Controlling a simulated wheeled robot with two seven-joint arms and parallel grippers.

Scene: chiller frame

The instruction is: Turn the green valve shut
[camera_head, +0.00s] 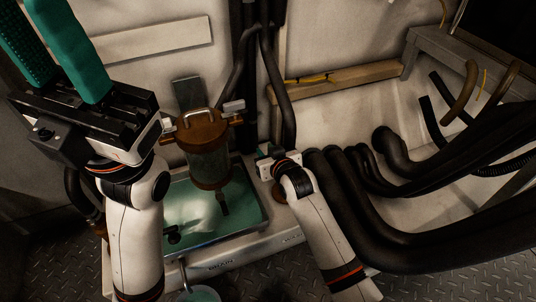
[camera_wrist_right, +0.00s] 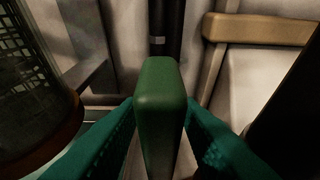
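The green valve handle (camera_wrist_right: 160,95) stands as an upright, rounded green block in the middle of the right wrist view. My right gripper (camera_wrist_right: 160,120) has one teal finger on each side of it, and both fingertips appear to press against its sides. In the head view my right gripper (camera_head: 267,155) is small and beside the pipes, and the handle is mostly hidden there. My left gripper (camera_head: 55,40) is at the upper left, close to the camera, with its two teal fingers apart and nothing visible between them.
A glass-walled strainer with a brown cap (camera_head: 207,140) stands left of my right gripper, above a teal-lined basin (camera_head: 245,218). Thick black hoses (camera_head: 400,215) crowd the right side. A wooden beam (camera_head: 345,78) runs along the back wall.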

